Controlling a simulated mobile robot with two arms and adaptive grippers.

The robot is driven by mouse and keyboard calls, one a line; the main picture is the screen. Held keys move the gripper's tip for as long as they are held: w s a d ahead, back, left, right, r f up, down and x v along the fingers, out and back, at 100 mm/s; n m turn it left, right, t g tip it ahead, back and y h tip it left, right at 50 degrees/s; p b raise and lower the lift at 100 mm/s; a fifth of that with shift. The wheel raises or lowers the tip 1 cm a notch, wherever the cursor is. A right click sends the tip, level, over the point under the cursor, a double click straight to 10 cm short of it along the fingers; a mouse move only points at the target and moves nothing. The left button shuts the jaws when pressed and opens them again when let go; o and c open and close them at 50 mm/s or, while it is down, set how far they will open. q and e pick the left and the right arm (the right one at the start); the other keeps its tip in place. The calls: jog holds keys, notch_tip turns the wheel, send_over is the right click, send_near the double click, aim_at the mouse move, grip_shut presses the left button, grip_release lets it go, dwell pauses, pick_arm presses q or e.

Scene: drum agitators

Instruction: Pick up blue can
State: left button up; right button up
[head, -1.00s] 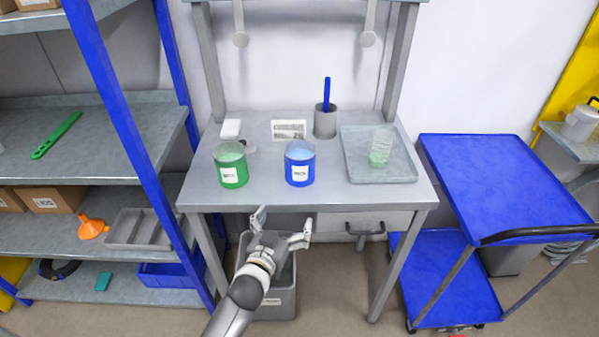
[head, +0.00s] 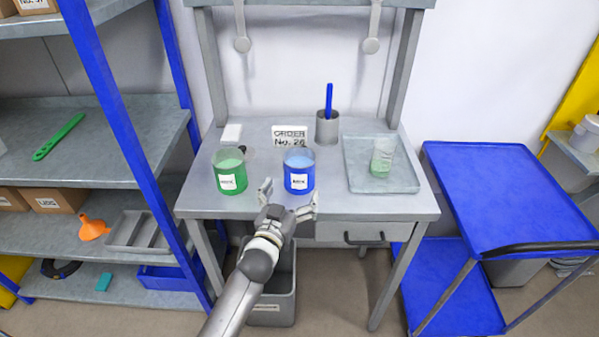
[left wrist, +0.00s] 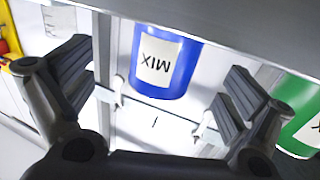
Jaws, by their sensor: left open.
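The blue can (head: 299,172), with a white label, stands upright on the grey workbench (head: 380,207) near its front edge. In the left wrist view the blue can (left wrist: 165,60) shows between the fingers, beyond them, its label upside down. My left gripper (head: 291,190) is open and empty, just in front of the can at the bench's front edge, fingers spread to either side. In the left wrist view the left gripper (left wrist: 155,95) is also open. Whether a finger touches the can is hard to tell; it looks apart. My right gripper is not in view.
A green can (head: 229,171) stands left of the blue one. Behind are an order card (head: 290,136) and a grey cup (head: 327,128) with a blue stick. A tray (head: 357,184) holding a beaker (head: 381,158) lies right. A grey bin (head: 272,305) stands below the bench.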

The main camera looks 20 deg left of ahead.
aim_at(294, 184)
pick_arm(q)
jog(key=shift+w+a+f+p, duration=0.15)
jog(key=shift+w+p, duration=0.1)
jog(key=shift+w, duration=1.4)
jog(key=shift+w+a+f+p, duration=0.15)
jog(key=shift+w+p, duration=0.05)
jog(key=shift+w, duration=1.45)
jog(key=c, duration=1.4)
jog(key=shift+r, duration=0.15)
jog(key=shift+c, duration=0.2)
